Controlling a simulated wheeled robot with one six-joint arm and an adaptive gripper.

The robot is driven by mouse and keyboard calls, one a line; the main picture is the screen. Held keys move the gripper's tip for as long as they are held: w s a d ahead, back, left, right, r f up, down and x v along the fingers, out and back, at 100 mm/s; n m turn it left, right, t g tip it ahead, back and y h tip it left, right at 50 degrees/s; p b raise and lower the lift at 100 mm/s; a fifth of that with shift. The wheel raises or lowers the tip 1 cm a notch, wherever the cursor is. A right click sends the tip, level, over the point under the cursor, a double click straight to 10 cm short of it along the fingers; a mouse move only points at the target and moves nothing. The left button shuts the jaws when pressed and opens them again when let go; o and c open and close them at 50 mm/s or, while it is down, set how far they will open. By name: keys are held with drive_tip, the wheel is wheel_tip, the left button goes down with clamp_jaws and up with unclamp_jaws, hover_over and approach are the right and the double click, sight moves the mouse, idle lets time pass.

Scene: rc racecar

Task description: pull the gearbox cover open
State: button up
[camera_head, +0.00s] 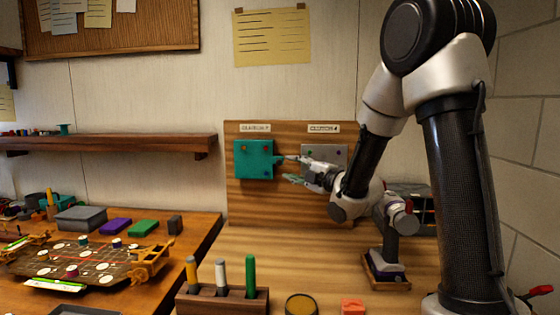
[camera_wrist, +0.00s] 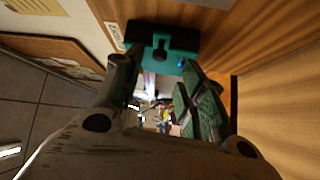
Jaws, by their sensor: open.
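The teal gearbox cover (camera_head: 253,160) is on the left of an upright wooden board, with small coloured dots on its face and a tab on its right side. It looks closed. In the wrist view the cover (camera_wrist: 137,34) is at the top, and its tab (camera_wrist: 160,62) points toward my gripper. My gripper (camera_head: 288,169) is just right of the cover, its fingers apart near the tab. In the wrist view the open fingers (camera_wrist: 158,70) sit either side of the tab. I cannot tell whether they touch it.
A grey panel (camera_head: 336,155) is right of the cover, partly hidden by my gripper. A wooden pen holder (camera_head: 222,301), a round dish (camera_head: 301,304) and an orange block (camera_head: 353,306) are at the bench front. A small stand (camera_head: 387,272) is at right. The bench middle is clear.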

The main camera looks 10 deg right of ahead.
sight(281, 163)
drive_tip(key=x, duration=0.8)
drive_tip(key=shift+w+d, duration=0.1)
drive_tip(key=shift+w, duration=0.05)
clamp_jaws()
